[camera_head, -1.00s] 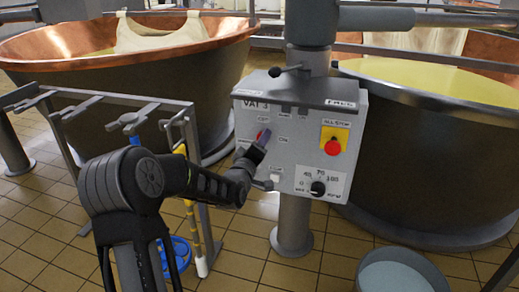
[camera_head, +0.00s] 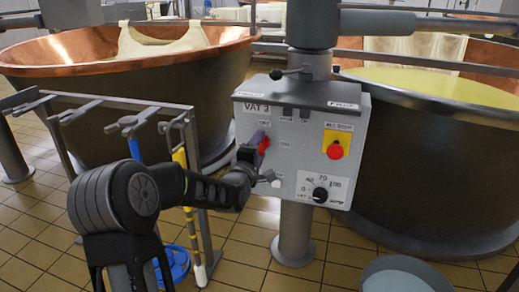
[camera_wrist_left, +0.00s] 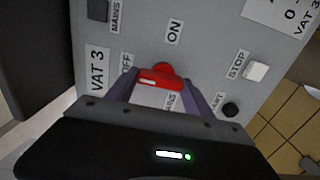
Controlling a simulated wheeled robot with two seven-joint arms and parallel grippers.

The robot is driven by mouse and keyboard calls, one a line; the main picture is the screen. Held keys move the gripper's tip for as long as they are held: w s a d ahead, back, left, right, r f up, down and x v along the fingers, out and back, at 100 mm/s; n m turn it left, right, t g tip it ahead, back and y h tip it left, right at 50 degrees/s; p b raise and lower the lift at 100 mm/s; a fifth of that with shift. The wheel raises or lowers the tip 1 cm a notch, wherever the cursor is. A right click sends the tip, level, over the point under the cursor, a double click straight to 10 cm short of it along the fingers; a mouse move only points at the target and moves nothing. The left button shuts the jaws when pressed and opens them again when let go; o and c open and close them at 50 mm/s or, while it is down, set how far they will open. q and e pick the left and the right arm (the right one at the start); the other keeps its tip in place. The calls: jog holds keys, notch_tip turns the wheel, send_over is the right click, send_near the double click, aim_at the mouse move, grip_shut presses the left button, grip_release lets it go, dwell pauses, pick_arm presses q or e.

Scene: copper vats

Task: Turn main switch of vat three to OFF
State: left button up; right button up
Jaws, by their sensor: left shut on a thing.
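The grey control box (camera_head: 290,150) labelled VAT 3 is mounted on a post between two vats. Its red main switch (camera_head: 264,144) is at the box's left, below the OFF label and left of the ON label. My left gripper (camera_head: 257,142) is shut on this switch. In the left wrist view the red switch (camera_wrist_left: 160,74) sits between the fingertips (camera_wrist_left: 158,80), with the OFF label beside its left end and ON beyond it. My right gripper is not in view.
A red ALL STOP button (camera_head: 335,150) and a black dial (camera_head: 320,194) are on the box's right side. A pail (camera_head: 405,275) stands at lower right.

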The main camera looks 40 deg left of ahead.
pick_arm(q)
jog(key=o, duration=1.4)
jog(key=shift+c, duration=0.2)
jog(key=p+v, duration=0.1)
jog(key=v, duration=0.6)
jog(key=shift+s+p, duration=0.35)
jog(key=shift+s, duration=0.05)
jog(key=shift+d, duration=0.1)
